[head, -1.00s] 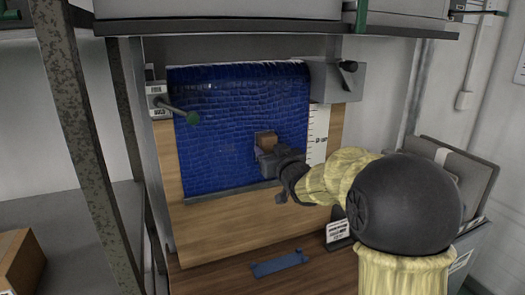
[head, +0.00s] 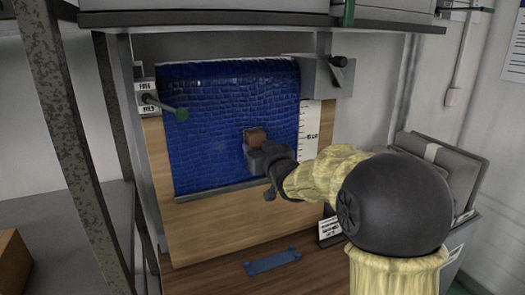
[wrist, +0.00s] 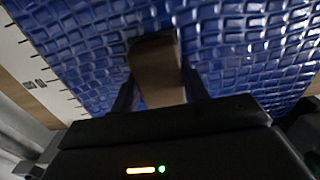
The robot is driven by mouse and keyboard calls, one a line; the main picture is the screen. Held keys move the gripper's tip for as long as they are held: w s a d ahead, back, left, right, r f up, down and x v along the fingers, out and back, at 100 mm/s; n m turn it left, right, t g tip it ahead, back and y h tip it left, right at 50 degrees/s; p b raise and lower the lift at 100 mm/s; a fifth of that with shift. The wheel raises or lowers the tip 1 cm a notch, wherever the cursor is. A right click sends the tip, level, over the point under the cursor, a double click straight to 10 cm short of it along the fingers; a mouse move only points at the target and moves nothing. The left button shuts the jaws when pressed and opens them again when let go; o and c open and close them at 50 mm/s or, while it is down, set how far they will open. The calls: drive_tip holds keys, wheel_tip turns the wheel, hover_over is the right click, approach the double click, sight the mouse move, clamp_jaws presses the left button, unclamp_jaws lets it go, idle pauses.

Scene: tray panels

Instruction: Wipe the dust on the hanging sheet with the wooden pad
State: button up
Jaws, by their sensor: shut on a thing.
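The hanging sheet (head: 215,110) is blue with a crocodile-like texture and hangs in front of a wooden board. It fills much of the wrist view (wrist: 240,50). The wooden pad (head: 256,136) is a small brown block at the sheet's lower right part. My gripper (head: 258,150) is shut on the pad, which shows between the fingers in the wrist view (wrist: 157,70). The pad is at or close to the sheet; I cannot tell whether it touches. A faint greyish patch (head: 218,148), perhaps dust, shows on the sheet left of the pad.
A grey bracket (head: 325,78) is at the upper right, above a white scale (head: 310,125). A blue strip (head: 272,261) lies on the wooden surface below. A metal post (head: 75,150) stands left.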

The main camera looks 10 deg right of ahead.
sight(234, 146)
drive_tip(key=shift+s+a+b, duration=0.15)
drive_tip(key=shift+a+b, duration=0.1)
drive_tip(key=shift+a, duration=0.3)
drive_tip(key=shift+s+a+b, duration=0.15)
drive_tip(key=shift+a+b, duration=0.1)
drive_tip(key=shift+a, duration=0.25)
drive_tip(key=shift+s+a+f+b, duration=0.1)
drive_tip(key=shift+s+a+b, duration=0.1)
drive_tip(key=shift+a+b, duration=0.45)
drive_tip(key=shift+s+a+f+b, duration=0.1)
drive_tip(key=shift+s+a+b, duration=0.05)
drive_tip(key=shift+a+b, duration=0.45)
drive_tip(key=shift+s+a+r, duration=0.1)
drive_tip(key=shift+a+r, duration=0.1)
drive_tip(key=shift+a, duration=0.2)
